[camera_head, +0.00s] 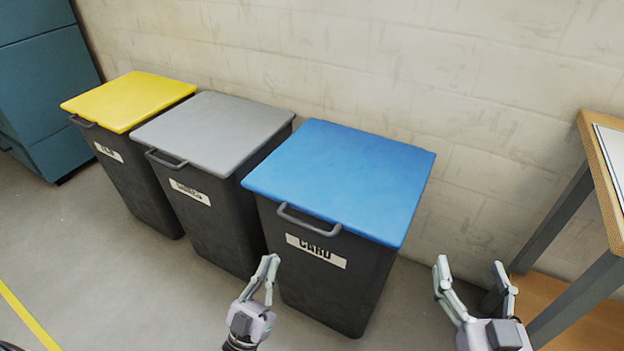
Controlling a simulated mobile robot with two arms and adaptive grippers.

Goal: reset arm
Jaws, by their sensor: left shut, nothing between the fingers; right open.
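My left gripper (271,263) is shut and empty. In the head view it appears in front of the dark bin with the blue lid (345,180), below that bin's handle (307,222) and left of its CARD label. Whether it touches the bin I cannot tell. My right gripper (471,268) is open and empty, pointing up, to the right of the blue-lidded bin and left of a wooden table. Both arms are mostly out of the picture.
A grey-lidded bin (212,132) and a yellow-lidded bin (128,100) stand to the left, all lids closed. A teal cabinet (45,85) is at far left. A wooden table (602,175) with dark legs stands at right. Floor in front of the bins (110,270) is clear.

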